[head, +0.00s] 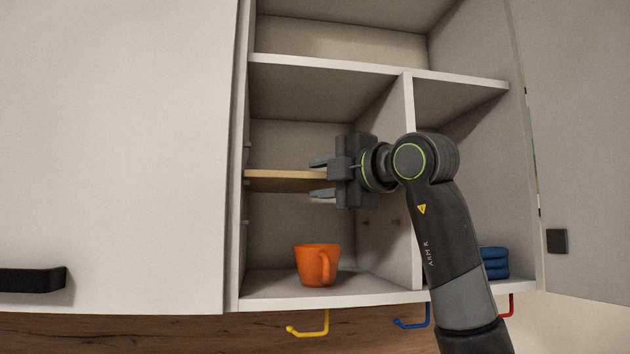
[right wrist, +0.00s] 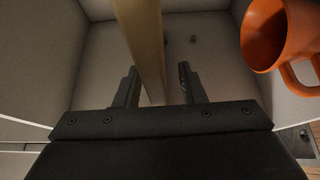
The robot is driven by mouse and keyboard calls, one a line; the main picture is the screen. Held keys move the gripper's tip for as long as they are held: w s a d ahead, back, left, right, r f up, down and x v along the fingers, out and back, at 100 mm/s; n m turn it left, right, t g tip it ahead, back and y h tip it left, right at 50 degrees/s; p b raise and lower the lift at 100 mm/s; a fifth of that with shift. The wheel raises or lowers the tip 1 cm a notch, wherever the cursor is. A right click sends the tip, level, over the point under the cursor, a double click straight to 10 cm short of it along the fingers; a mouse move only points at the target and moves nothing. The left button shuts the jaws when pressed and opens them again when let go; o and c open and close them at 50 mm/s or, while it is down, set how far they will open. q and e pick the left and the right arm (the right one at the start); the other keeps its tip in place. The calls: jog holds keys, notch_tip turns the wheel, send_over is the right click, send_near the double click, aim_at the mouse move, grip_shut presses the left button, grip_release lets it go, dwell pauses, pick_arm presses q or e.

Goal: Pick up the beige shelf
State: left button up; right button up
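The beige shelf (head: 285,181) is a thin board in the left compartment of the open cabinet, about halfway up. In the right wrist view the shelf (right wrist: 145,45) runs edge-on between the two fingers. My right gripper (head: 321,179) reaches in from the right, with one finger above the shelf's level and one below. Its fingers (right wrist: 156,88) are open, with a visible gap on each side of the board. The gripper hides the shelf's right end in the head view. My left gripper is in neither view.
An orange mug (head: 316,265) stands on the cabinet floor below the shelf; it is close by in the right wrist view (right wrist: 275,35). A vertical divider (head: 408,100) stands right of the compartment. Blue stacked items (head: 494,263) sit in the right compartment. Coloured hooks (head: 310,330) hang underneath.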

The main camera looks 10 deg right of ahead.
grip_shut()
jog(key=shift+d+r, duration=0.15)
dwell(0.4)
